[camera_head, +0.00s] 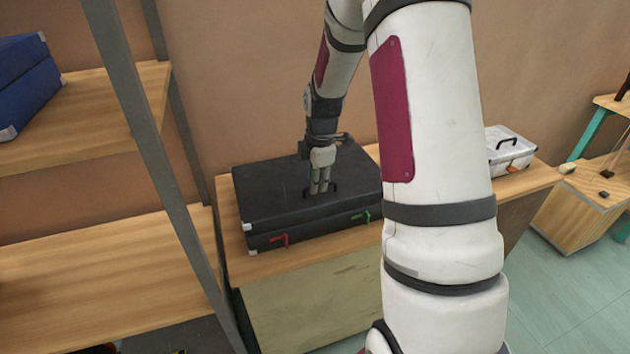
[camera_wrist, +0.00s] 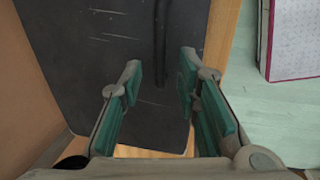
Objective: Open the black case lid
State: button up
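The black case (camera_head: 290,180) lies flat on a wooden cabinet, and its lid looks shut. A red latch (camera_head: 280,240) and a green latch (camera_head: 362,216) sit on its front side. My gripper (camera_head: 319,190) points down at the lid near the front edge. In the wrist view the scratched lid (camera_wrist: 105,55) fills the middle, with a dark bar-like handle (camera_wrist: 160,45) running on it. My gripper (camera_wrist: 160,72) is open there, one finger on each side of the handle's line. I cannot tell whether the fingers touch the lid.
The cabinet top (camera_head: 228,215) shows as a narrow strip around the case. A grey shelf post (camera_head: 160,150) and wooden shelves (camera_head: 95,255) stand at the left, with a blue case (camera_head: 30,85) above. A white box (camera_head: 510,150) sits to the right. My arm hides the case's right end.

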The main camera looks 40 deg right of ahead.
jog(key=shift+w+f, duration=0.1)
jog(key=shift+f, duration=0.4)
grip_shut()
jog(key=shift+r, duration=0.1)
